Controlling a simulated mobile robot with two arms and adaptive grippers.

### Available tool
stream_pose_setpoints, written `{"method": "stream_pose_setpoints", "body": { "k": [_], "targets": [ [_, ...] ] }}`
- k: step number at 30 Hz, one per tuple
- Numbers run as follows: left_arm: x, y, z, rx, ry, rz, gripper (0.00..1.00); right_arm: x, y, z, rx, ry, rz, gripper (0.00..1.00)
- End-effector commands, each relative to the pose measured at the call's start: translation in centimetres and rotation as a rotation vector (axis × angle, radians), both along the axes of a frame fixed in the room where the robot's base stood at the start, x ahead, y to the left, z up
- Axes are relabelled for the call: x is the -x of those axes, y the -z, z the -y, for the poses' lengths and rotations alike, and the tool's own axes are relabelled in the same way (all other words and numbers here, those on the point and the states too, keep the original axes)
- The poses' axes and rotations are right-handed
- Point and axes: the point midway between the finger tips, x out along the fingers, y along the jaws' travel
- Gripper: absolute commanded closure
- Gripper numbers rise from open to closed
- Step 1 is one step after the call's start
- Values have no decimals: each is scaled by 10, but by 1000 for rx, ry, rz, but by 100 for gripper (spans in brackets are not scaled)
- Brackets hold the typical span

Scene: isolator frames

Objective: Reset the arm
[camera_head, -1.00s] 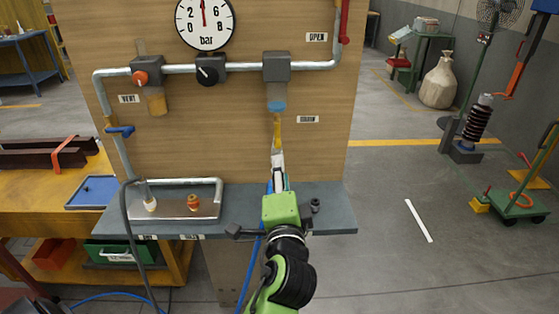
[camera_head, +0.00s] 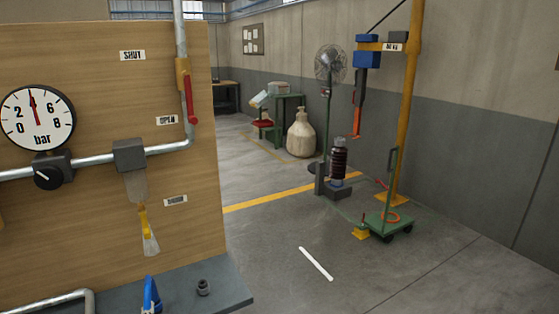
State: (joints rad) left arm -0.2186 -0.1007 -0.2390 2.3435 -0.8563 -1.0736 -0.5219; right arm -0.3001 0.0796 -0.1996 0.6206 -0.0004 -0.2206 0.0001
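Neither of my arms nor their grippers shows in the head view. The wooden panel (camera_head: 80,120) stands at the left, with a round bar gauge (camera_head: 37,117) and a grey pipe (camera_head: 92,163) across it. A grey filter block (camera_head: 130,155) holds a cloudy bowl (camera_head: 136,187). A yellow piece with a pale lower end (camera_head: 147,228) hangs below the bowl. A red lever (camera_head: 189,95) hangs down on the upright pipe beside the OPEN label (camera_head: 166,120).
A grey shelf (camera_head: 225,285) juts out below the panel. It bears a blue piece (camera_head: 152,295) and a small dark fitting (camera_head: 203,287). Farther right are a fan (camera_head: 331,65), a sack (camera_head: 301,135), a green trolley (camera_head: 390,222) and a yellow post (camera_head: 408,110). Open floor lies between.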

Motion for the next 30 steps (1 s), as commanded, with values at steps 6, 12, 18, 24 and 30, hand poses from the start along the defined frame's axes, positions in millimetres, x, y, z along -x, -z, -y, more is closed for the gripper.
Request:
{"method": "stream_pose_setpoints", "body": {
  "k": [6,12,18,24,30],
  "targets": [
    [87,123,17,469,-72,-287,71,0,0,-1,-1,0,0,60],
    [163,175,42,735,-162,-507,71,0,0,-1,-1,0,0,60],
    [216,210,62,883,-242,-677,71,0,0,-1,-1,0,1,60],
    [204,269,64,876,-248,-697,71,0,0,-1,-1,0,0,60],
    [206,348,66,869,-257,-729,71,0,0,-1,-1,0,0,60]
  ]
}}
